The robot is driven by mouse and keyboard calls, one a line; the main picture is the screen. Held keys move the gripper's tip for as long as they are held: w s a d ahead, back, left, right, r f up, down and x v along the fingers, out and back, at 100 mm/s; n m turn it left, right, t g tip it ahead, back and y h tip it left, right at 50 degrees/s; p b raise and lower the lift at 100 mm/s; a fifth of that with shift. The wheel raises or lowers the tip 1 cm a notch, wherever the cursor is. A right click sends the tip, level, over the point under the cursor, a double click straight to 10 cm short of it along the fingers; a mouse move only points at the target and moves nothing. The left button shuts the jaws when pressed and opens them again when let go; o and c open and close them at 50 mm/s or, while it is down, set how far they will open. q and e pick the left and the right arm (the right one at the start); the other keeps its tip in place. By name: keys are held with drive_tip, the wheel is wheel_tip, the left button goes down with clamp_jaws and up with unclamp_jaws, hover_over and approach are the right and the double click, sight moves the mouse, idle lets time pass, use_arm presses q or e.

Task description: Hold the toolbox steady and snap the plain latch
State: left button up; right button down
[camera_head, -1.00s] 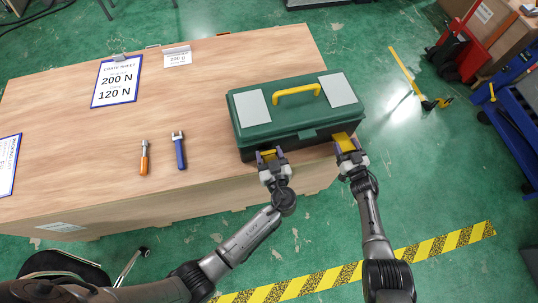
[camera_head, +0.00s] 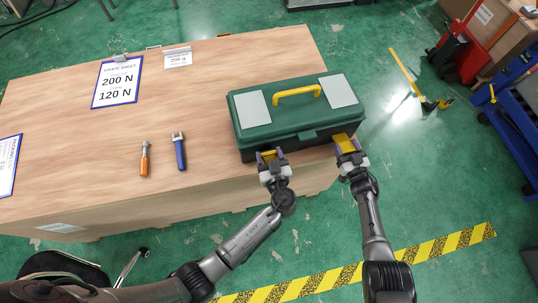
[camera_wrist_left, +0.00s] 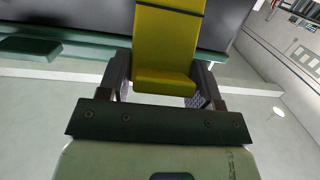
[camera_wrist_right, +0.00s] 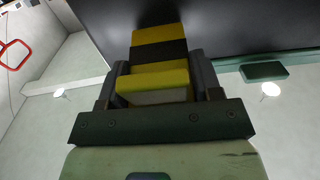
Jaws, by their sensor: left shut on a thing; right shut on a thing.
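The green toolbox (camera_head: 270,130) sits lid closed at the right front of the table, with a yellow handle and two grey panels on top. My left gripper (camera_head: 270,161) is shut on the plain yellow latch (camera_wrist_left: 168,40) at the box's left front. My right gripper (camera_head: 347,147) is shut on the yellow-and-black striped latch (camera_wrist_right: 158,50) at the right front. Both latches stick out from the box front toward the grippers. In the head view the fingers partly cover them, so how firmly each latch is seated cannot be told.
The wooden table (camera_head: 60,130) holds a clipboard sheet (camera_head: 118,82), a small sign (camera_head: 178,57), an orange-handled tool (camera_head: 144,158) and a blue-handled tool (camera_head: 179,150), all left of the box. The toolbox's right end is near the table edge. Green floor lies beyond.

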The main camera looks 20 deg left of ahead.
use_arm(q)
drive_tip(key=shift+w+a+r, duration=0.1)
drive_tip(key=shift+w+r, duration=0.05)
drive_tip(key=shift+r, duration=0.1)
drive_tip(key=o, duration=1.1)
drive_tip(key=shift+f, duration=0.1)
drive_tip(key=shift+c, duration=0.2)
drive_tip(key=shift+f, duration=0.1)
drive_tip(key=shift+s, duration=0.2)
drive_tip(key=v, duration=1.1)
drive_tip(key=shift+s+d, duration=0.25)
drive_tip(key=shift+s, duration=0.1)
